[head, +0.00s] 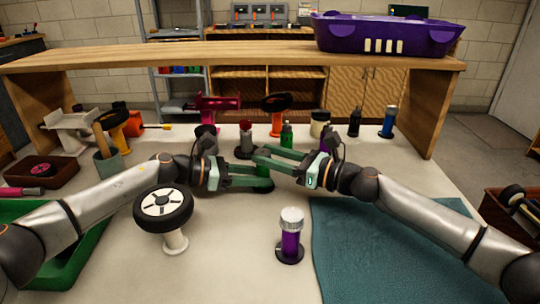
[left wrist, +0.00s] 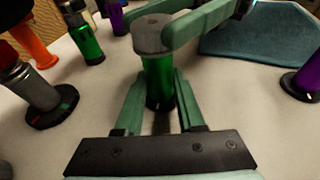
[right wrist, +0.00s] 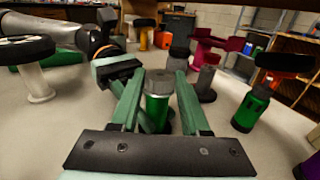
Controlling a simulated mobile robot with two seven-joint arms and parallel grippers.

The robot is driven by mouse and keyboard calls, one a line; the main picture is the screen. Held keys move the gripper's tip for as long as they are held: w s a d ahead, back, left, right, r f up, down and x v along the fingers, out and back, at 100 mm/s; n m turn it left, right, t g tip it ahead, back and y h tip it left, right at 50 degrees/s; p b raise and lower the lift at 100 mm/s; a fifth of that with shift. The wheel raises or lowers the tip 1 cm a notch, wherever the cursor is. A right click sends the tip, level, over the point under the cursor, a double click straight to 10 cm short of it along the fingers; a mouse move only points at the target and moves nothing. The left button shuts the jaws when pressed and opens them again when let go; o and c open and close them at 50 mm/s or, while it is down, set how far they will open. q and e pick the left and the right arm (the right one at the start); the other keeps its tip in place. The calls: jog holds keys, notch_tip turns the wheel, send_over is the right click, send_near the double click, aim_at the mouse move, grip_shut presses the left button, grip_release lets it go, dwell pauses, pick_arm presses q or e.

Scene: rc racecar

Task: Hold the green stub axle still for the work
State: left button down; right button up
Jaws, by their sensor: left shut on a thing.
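The green stub axle (left wrist: 158,78) stands upright on the table with a grey hex nut (right wrist: 160,82) on its top. In the head view it is mostly hidden between my grippers. My left gripper (head: 262,184) is shut on the green body, one finger on each side; its fingers also show in the left wrist view (left wrist: 158,85). My right gripper (head: 262,157) is at the top of the axle. In the right wrist view its fingers (right wrist: 160,78) lie on either side of the nut, with slight gaps that look open.
A purple stub axle (head: 290,240) with a pale nut and a wheel (head: 163,207) on a white stub stand in front. A teal mat (head: 400,265) lies at right. More stubs, including another green one (head: 286,136), stand behind. A wooden shelf (head: 250,52) spans the back.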

grip_shut()
jog(key=shift+f, duration=0.1)
jog(key=shift+s+a+m+t+h, duration=0.1)
jog(key=shift+m+t+h, duration=0.25)
jog(key=shift+t, duration=0.25)
jog(key=shift+s+a+m+t+h, duration=0.1)
jog(key=shift+m+t+h, duration=0.65)
jog(key=shift+t, duration=0.2)
jog(key=shift+s+a+m+t+h, duration=0.1)
jog(key=shift+m+t+h, duration=0.5)
jog(key=shift+m+t, duration=0.3)
jog(key=shift+m+t+h, duration=0.25)
jog(key=shift+m+h, duration=0.05)
jog(key=shift+h, duration=0.1)
